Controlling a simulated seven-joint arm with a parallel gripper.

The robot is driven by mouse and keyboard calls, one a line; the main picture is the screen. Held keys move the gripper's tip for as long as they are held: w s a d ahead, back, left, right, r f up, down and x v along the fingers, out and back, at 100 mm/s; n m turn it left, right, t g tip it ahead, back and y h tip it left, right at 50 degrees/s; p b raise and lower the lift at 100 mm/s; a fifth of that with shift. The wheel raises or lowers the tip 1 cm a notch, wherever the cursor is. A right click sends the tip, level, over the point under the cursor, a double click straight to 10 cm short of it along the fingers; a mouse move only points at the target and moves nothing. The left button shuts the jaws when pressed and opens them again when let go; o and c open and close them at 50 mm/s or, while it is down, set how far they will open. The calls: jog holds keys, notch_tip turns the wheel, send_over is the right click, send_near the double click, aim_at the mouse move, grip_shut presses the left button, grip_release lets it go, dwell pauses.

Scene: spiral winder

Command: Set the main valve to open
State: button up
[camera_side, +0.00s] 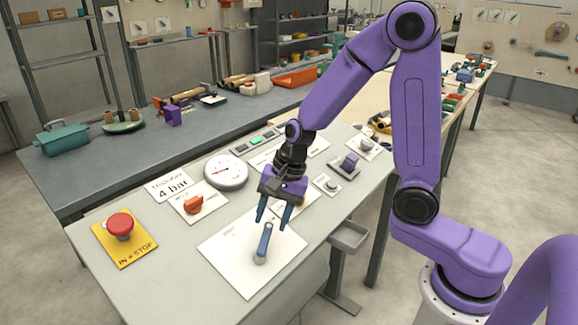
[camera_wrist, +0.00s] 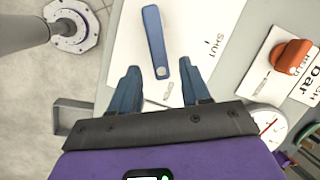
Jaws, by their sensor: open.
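The main valve looks to be the blue lever (camera_side: 264,240) on a white plate (camera_side: 225,250) near the front of the bench. In the wrist view the lever (camera_wrist: 154,35) lies lengthwise up the picture, with a pale round spot at its lower end. The word SHUT is printed on the plate (camera_wrist: 195,20) to its right; another marking by the right finger is partly hidden. My gripper (camera_side: 271,223) is open and empty, pointing down above the lever's far end in the side view. In the wrist view its fingers (camera_wrist: 160,72) are spread either side of the pale-spotted end, apart from it.
An orange knob (camera_side: 193,204), a round gauge (camera_side: 226,172) and a red stop button (camera_side: 120,224) on a yellow plate stand to the left and behind. A purple knob (camera_side: 348,162) and a grey knob (camera_side: 332,185) are to the right. A grey tray (camera_side: 349,236) hangs off the bench's right edge.

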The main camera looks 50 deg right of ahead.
jog(key=v, duration=1.3)
jog(key=shift+r, duration=0.3)
jog(key=shift+s, duration=0.1)
jog(key=s+f+n+h, duration=0.1)
jog(key=s+f+n, duration=0.2)
jog(key=s+n, duration=0.7)
jog(key=s+f+n+g+h, duration=0.1)
jog(key=s+f+n, duration=0.2)
jog(key=s+n, duration=0.7)
jog(key=n, duration=0.4)
jog(key=shift+s+d+f+g+h, duration=0.2)
jog(key=shift+s+f+g+h, duration=0.1)
jog(key=shift+f+h, duration=0.1)
